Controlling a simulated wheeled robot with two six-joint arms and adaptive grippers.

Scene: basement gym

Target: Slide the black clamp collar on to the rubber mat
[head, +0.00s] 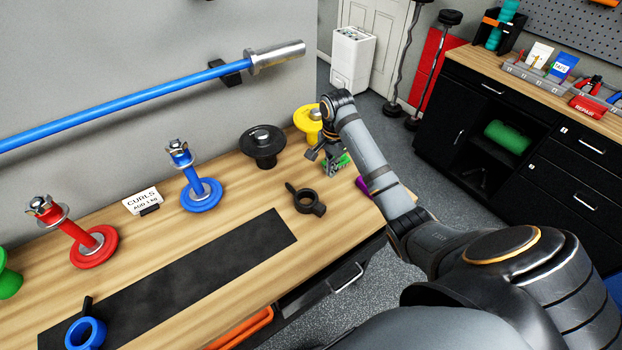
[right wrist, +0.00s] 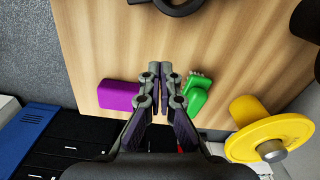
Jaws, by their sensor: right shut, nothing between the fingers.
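The black clamp collar (head: 315,210), a ring with a small lever, lies on the bare wood just right of the mat's right end, apart from it. Part of its ring shows at the top edge of the right wrist view (right wrist: 182,9). The black rubber mat (head: 190,285) lies flat along the front of the bench. My right gripper (head: 334,168) is shut and empty, to the right of and behind the collar in the head view. Its closed fingers also show in the right wrist view (right wrist: 160,72). My left gripper is not in view.
A blue collar (head: 76,334) is at the mat's left end. A purple block (right wrist: 118,95) and a green object (right wrist: 196,97) flank my right fingers. A black plate (head: 262,152), yellow plate (head: 303,122), blue stand (head: 201,197) and red stand (head: 94,250) line the back.

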